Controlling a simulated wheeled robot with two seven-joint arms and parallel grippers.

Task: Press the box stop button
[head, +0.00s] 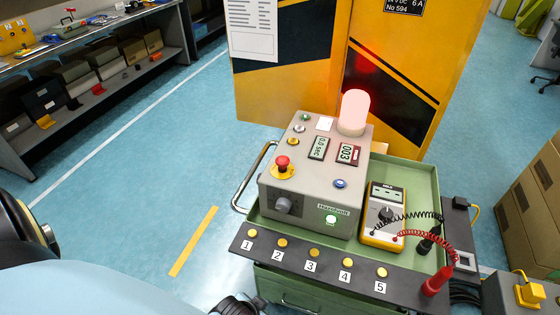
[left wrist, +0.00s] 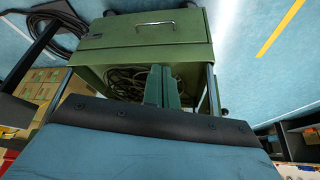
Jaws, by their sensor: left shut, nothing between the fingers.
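The grey control box (head: 315,170) stands on the green cart (head: 405,175) in the head view. A red mushroom stop button (head: 283,163) on a yellow ring sits at the left of its sloping top, with nothing touching it. A dark part at the bottom edge of the head view looks like my left gripper, below and left of the box, well apart from the button. In the left wrist view my left gripper (left wrist: 160,72) has its fingers together and empty, facing the cart's open shelf (left wrist: 125,80). The button is not in that view. My right gripper is not in view.
A lit red beacon (head: 354,112) stands on the box's back. A black strip (head: 330,262) with several numbered yellow buttons runs along the cart's front. A multimeter (head: 384,215) with coiled leads is right of the box. A metal handle (head: 240,190) sticks out left. Floor left is open.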

